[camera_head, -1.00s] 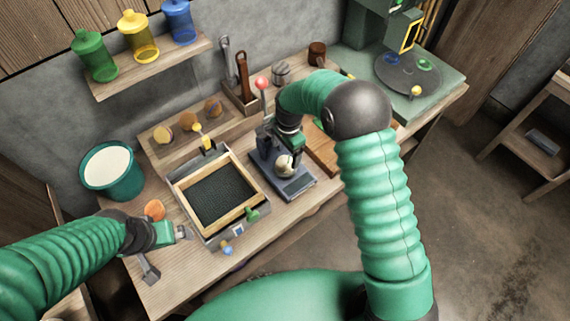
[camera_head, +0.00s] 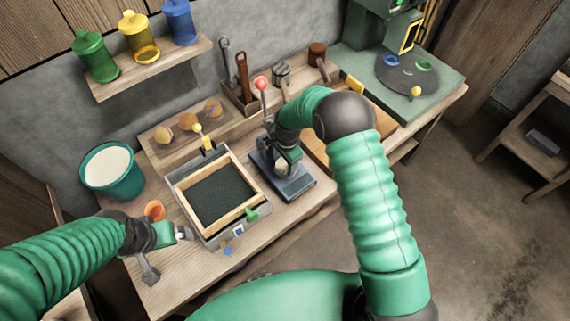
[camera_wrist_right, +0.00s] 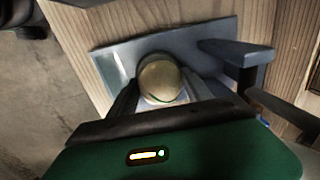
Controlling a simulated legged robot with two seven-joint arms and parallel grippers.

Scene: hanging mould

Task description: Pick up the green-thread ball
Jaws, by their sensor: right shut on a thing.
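The green-thread ball (camera_wrist_right: 160,78) is pale tan, with a thin green line around its lower part in the right wrist view. It sits between the two fingers of my right gripper (camera_wrist_right: 158,92), which is shut on it. In the head view the ball (camera_head: 281,168) shows small below my right gripper (camera_head: 283,160), over the blue-grey base plate of the lever press (camera_head: 297,187). Whether it touches the plate cannot be told. My left gripper (camera_head: 184,232) is low at the left, over the table's front; its finger opening is unclear.
The press lever has a red knob (camera_head: 262,83). A wood-framed tray (camera_head: 247,212) lies left of the press. Several tan balls sit on a wooden rack (camera_head: 224,121) behind. A green bucket (camera_head: 128,184) stands at the left, a turntable machine (camera_head: 440,93) at the back right.

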